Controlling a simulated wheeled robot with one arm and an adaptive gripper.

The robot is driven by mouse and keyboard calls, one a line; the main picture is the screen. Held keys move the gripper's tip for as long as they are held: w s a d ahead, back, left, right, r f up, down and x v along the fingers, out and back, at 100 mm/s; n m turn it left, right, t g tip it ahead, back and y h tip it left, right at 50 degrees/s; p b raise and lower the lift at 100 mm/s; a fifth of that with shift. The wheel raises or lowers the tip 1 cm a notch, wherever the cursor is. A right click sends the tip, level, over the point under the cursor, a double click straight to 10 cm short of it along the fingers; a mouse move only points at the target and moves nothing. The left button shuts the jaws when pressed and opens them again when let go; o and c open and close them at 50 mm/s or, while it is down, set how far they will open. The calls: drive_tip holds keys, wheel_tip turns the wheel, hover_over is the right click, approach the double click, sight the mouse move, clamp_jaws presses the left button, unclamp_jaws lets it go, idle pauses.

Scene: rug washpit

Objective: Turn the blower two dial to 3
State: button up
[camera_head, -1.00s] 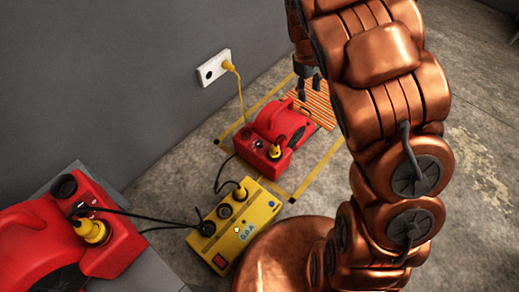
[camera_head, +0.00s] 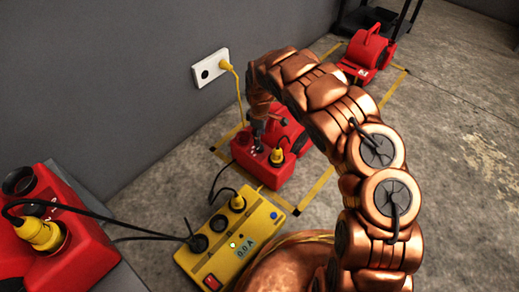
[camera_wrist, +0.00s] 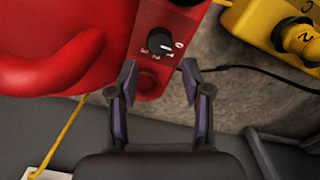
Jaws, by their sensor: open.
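A red blower (camera_head: 243,152) stands on the floor in the middle of the head view, with a yellow plug (camera_head: 278,156) on its top face. I cannot read a number on it. In the wrist view a red body (camera_wrist: 120,18) carries a black dial (camera_wrist: 160,41) with white numbers around its lower side. Its white pointer line slants to the lower right, toward the low numbers; the exact setting is hard to read. My gripper (camera_wrist: 160,75) is open and empty, its fingertips apart just below the dial in the picture. In the head view my gripper (camera_head: 257,138) is over the blower's top.
A yellow power box (camera_head: 226,238) with plugs and cables stands in front of the blower. Another red blower (camera_head: 75,250) is at the near left, and a third (camera_head: 368,50) is at the back. Floor at right is clear.

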sight(260, 147)
wheel_tip(260, 147, down, 8)
drive_tip(key=b, duration=0.3)
drive_tip(key=shift+r, duration=0.2)
drive_tip(key=shift+r, duration=0.1)
drive_tip(key=c, duration=0.9)
